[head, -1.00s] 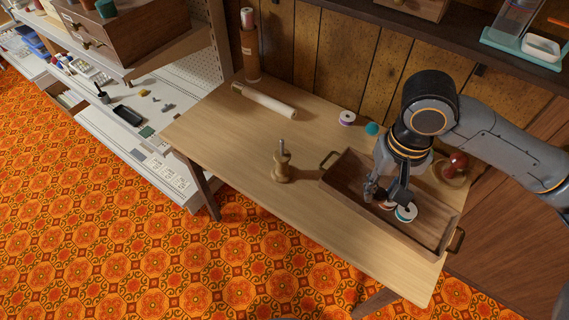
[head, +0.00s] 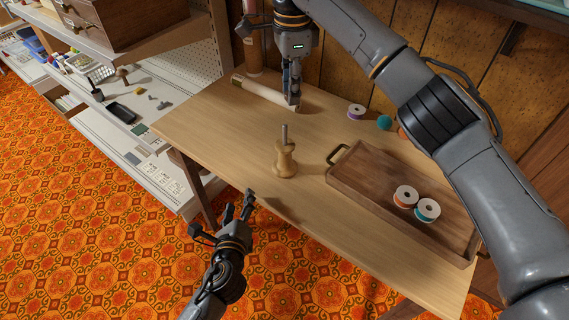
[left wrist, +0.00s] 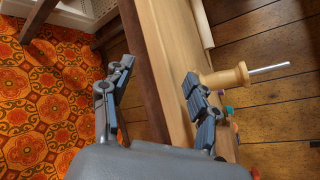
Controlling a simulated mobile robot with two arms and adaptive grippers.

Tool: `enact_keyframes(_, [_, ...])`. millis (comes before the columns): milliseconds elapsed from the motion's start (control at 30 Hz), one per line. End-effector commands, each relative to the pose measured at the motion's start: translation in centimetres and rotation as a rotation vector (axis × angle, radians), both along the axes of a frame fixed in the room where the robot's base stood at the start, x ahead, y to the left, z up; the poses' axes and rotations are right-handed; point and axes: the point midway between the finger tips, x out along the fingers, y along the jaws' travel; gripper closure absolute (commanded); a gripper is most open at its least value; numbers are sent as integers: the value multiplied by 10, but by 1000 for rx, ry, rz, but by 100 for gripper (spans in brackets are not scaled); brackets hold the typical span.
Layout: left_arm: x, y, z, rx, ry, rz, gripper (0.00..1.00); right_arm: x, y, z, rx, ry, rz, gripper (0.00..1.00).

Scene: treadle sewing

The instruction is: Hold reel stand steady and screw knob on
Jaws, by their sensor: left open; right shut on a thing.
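The reel stand (head: 285,163) is a pale turned wooden post with a bare metal pin pointing up. It stands upright on the table, and shows sideways in the left wrist view (left wrist: 226,77). My left gripper (head: 221,213) is open and empty, off the table's front edge, left of and apart from the stand. In the left wrist view its fingers (left wrist: 155,98) are spread, with the stand beyond the right-hand finger. My right gripper (head: 292,98) is shut at the back of the table, by the end of a cream roll. What it holds is hidden; I cannot make out the knob.
A wooden tray (head: 365,192) with two thread reels (head: 416,202) lies right of the stand. The cream roll (head: 262,92), a purple-and-white reel (head: 356,111) and a teal ball (head: 384,122) lie further back. The table (head: 215,118) is bare left of the stand.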

Motion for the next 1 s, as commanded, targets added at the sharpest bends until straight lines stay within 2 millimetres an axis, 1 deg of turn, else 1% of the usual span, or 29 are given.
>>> enact_keyframes(33, [6,-13,13,120,-65,-69,41,1,4,-2,0,-1,-26,83])
enact_keyframes(133, [11,-41,36,357,-185,-192,41,2,9,-2,1,0,-64,83])
enact_keyframes(200, [12,-57,46,498,-254,-259,41,3,12,-2,1,0,-83,83])
enact_keyframes(333, [11,-77,56,667,-338,-334,41,3,15,-2,1,0,-103,83])
enact_keyframes(467, [10,-84,59,722,-366,-355,41,3,16,-2,0,1,-109,83])
enact_keyframes(767, [11,-83,59,720,-364,-355,41,3,16,-2,1,0,-108,83])
enact_keyframes(867, [16,-85,60,719,-365,-354,41,3,15,-2,0,1,-108,83])
enact_keyframes(1000, [34,-90,60,720,-366,-353,41,3,15,-2,0,1,-108,83])
